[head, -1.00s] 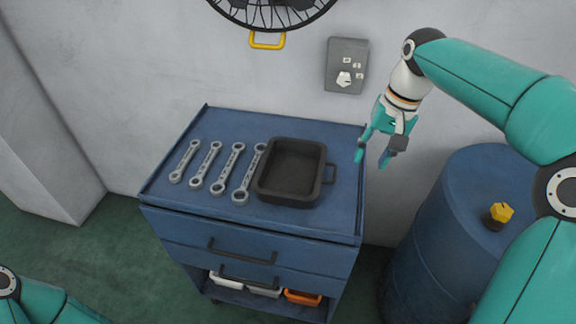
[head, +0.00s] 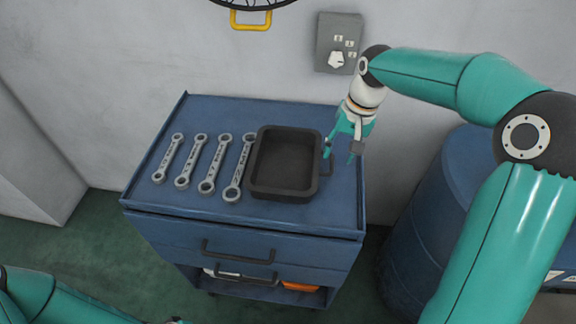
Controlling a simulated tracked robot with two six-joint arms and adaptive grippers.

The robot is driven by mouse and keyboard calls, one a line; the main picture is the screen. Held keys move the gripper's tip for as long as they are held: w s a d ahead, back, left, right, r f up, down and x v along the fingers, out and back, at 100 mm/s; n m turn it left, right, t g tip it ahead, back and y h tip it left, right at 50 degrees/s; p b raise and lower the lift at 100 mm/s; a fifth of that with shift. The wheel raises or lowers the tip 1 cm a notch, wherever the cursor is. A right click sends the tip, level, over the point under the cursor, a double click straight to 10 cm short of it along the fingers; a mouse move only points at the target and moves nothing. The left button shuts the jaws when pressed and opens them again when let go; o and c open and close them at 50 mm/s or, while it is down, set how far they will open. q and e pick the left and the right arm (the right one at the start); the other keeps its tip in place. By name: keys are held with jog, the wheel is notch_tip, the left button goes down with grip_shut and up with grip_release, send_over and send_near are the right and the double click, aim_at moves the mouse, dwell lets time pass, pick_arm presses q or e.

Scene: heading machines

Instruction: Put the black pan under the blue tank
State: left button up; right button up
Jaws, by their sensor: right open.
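The blue tank (head: 420,235) stands on the floor right of the cabinet, partly hidden by my right arm. Of my left arm only a part shows at bottom left; its gripper is out of view.
The blue tool cabinet (head: 150,203) carries several wrenches (head: 202,163) left of the pan. Its lower shelf holds an orange bin (head: 300,286). A grey switch box (head: 338,42) and a yellow handle (head: 250,20) are at the wall. Green floor is free at left.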

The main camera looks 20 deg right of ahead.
aim_at(332, 167)
jog(key=shift+w+a+f+p, duration=0.1)
jog(key=shift+a+f+p, duration=0.05)
jog(key=shift+f, duration=1)
jog(key=shift+w+a+f+p, duration=0.15)
jog(key=shift+f, duration=0.95)
jog(key=shift+w+a+f+p, duration=0.1)
jog(key=shift+a+f+p, duration=0.05)
jog(key=shift+f, duration=1)
grip_shut()
